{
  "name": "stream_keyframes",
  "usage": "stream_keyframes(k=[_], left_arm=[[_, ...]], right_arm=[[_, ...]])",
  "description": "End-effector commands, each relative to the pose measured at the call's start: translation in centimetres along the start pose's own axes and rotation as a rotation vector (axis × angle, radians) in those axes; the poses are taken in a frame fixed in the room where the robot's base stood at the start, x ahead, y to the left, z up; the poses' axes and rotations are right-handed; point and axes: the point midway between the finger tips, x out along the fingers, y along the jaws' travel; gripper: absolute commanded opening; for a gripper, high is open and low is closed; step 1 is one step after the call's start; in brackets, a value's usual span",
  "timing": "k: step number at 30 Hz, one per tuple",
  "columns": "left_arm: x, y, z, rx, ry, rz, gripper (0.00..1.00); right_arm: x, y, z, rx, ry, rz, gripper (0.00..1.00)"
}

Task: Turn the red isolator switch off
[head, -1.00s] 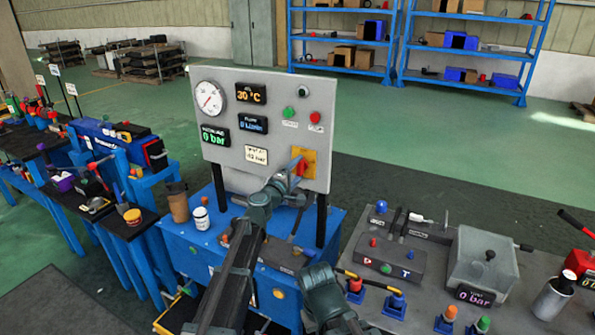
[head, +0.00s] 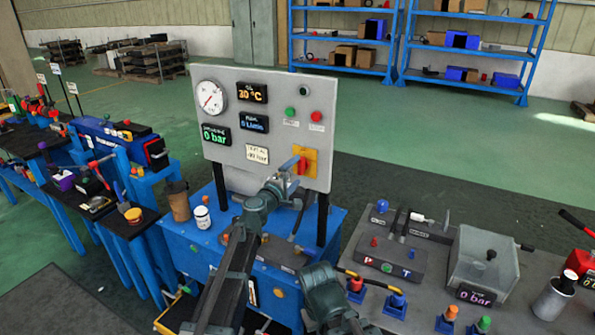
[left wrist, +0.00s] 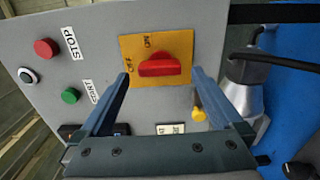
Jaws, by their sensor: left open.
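The red isolator switch (head: 302,167) sits on a yellow plate (head: 311,157) low on the right of the grey panel. In the left wrist view the red handle (left wrist: 160,66) lies across the yellow plate (left wrist: 179,38), with ON lettering above it and a small mark near its left end. My left gripper (head: 296,165) is in front of the switch. In the left wrist view its open fingers (left wrist: 160,75) stand to either side of the handle, with nothing held. I cannot tell whether they touch it.
The grey panel (head: 240,160) also bears a dial gauge (head: 210,98), displays, a green button (head: 290,112) and a red STOP button (head: 316,117). A white jar (head: 202,217) and a brown cup (head: 179,204) stand at left on the blue stand. A bench with fittings is at right.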

Motion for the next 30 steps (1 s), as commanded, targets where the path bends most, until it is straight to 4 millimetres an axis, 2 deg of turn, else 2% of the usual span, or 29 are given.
stream_keyframes(k=[1, 9, 15, 18, 27, 30], left_arm=[[-1.4, 0.0, 0.1, 0.0, 0.001, 0.0, 1.0], [-7.3, 0.0, 0.1, 0.0, 0.003, 0.0, 1.0], [-10.6, 0.0, 0.1, -0.001, 0.002, 0.0, 1.0], [-11.2, 0.0, 0.1, -0.001, 0.001, 0.0, 1.0], [-11.2, -0.1, 0.0, 0.001, -0.001, -0.001, 1.0], [-11.5, -0.5, 0.8, 0.04, -0.029, -0.021, 1.0]], right_arm=[[0.0, 0.0, 0.0, 0.0, 0.0, 0.0, 0.0], [0.0, 0.0, 0.0, 0.0, 0.0, 0.0, 0.0], [0.0, 0.0, 0.0, 0.0, 0.0, 0.0, 0.0], [0.0, 0.0, 0.0, 0.0, 0.0, 0.0, 0.0], [0.0, 0.0, 0.0, 0.0, 0.0, 0.0, 0.0], [0.0, 0.0, 0.0, 0.0, 0.0, 0.0, 0.0]])
